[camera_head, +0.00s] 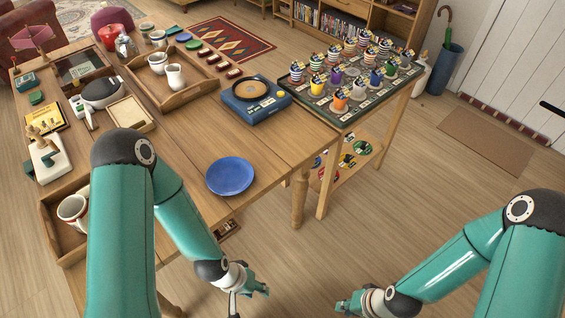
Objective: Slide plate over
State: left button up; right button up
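A round blue plate (230,176) lies flat on the wooden table (185,140), near its front right edge. My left gripper (256,291) is below and in front of the plate, clear of the table edge, and touches nothing I can see. Its fingers are small in view and their opening is hard to judge. My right gripper (345,305) is over the floor at the lower middle, well away from the plate. Its fingers are also too small to judge.
A blue turntable-like device (256,113) stands behind the plate. A tray of striped cups (350,118) stands at the back right. A wooden tray (196,93) with white jugs lies at the back. Bare tabletop surrounds the plate's left side.

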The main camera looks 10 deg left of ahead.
aim_at(228, 175)
jog(key=u, duration=0.05)
jog(key=k, duration=0.35)
jog(key=z, duration=0.9)
jog(key=i, duration=0.2)
jog(key=u, duration=3.3)
jog(key=i, duration=0.55)
jog(key=z, duration=0.85)
